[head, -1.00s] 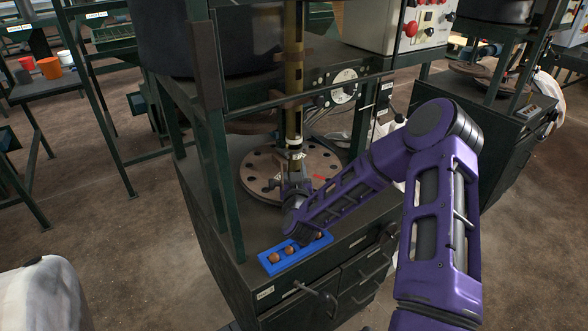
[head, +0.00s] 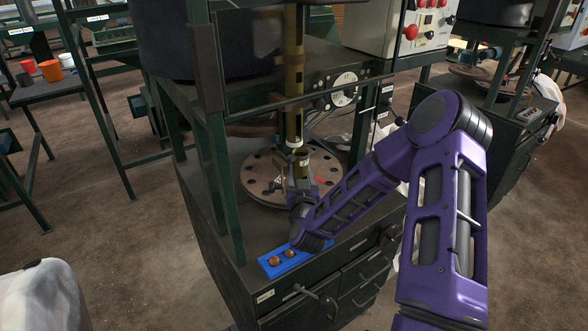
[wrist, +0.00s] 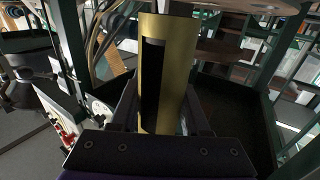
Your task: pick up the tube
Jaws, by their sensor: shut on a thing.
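The tube (head: 302,163) is a short brass-coloured cylinder above the round plate in the head view. My gripper (head: 301,184) is shut on it from the front and holds it upright. In the wrist view the tube (wrist: 181,60) stands between the fingers, with a dark slot down its side. Its top sits just below and to the right of the lower end of a long vertical brass pipe (head: 294,110). The tube's lower end is hidden behind my gripper.
A round brown plate with holes (head: 258,178) lies on the dark cabinet. A blue tray (head: 270,266) with brown round pieces sits at the cabinet's front edge. Green frame posts (head: 222,170) stand close on the left, and a dial (head: 344,88) is behind.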

